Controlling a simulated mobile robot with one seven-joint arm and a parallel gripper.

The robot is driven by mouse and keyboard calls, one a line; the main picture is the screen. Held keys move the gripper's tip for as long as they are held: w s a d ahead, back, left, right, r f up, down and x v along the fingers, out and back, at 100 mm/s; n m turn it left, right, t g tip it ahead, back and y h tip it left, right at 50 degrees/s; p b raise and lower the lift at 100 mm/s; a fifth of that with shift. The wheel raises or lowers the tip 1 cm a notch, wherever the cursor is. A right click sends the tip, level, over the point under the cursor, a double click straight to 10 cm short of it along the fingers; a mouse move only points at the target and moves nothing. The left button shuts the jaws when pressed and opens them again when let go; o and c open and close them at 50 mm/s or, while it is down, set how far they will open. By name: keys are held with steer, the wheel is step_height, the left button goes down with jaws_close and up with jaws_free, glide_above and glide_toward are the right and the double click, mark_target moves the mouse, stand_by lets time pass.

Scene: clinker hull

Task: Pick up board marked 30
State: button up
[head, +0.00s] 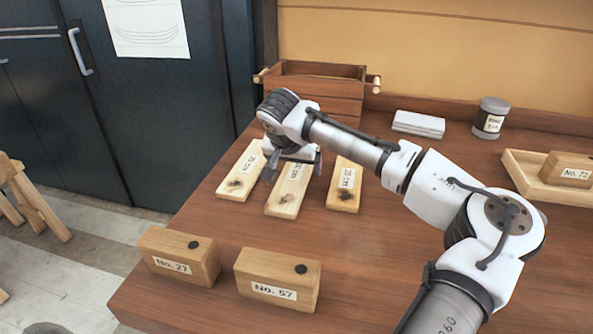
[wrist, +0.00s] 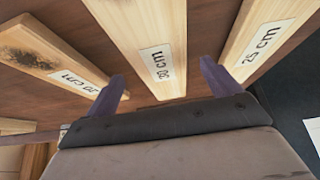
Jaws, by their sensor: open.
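The board marked 30 cm (head: 288,190) is the middle one of three pale wooden boards lying flat on the brown bench. In the wrist view the 20 cm board (wrist: 45,55) is at left and the 25 cm board (wrist: 262,28) at right. I cannot tell the exact height of the fingertips.
Wooden blocks No. 27 (head: 180,257) and No. 57 (head: 278,279) stand near the front edge. A wooden crate (head: 315,92), a white stack (head: 418,124), a tin (head: 491,118) and a tray (head: 520,177) holding block No. 72 (head: 568,169) are farther back.

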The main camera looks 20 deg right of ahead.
steer(key=shift+x, duration=1.1)
steer(key=c, duration=1.2)
steer(key=shift+o, duration=0.2)
steer(key=shift+r, duration=0.1)
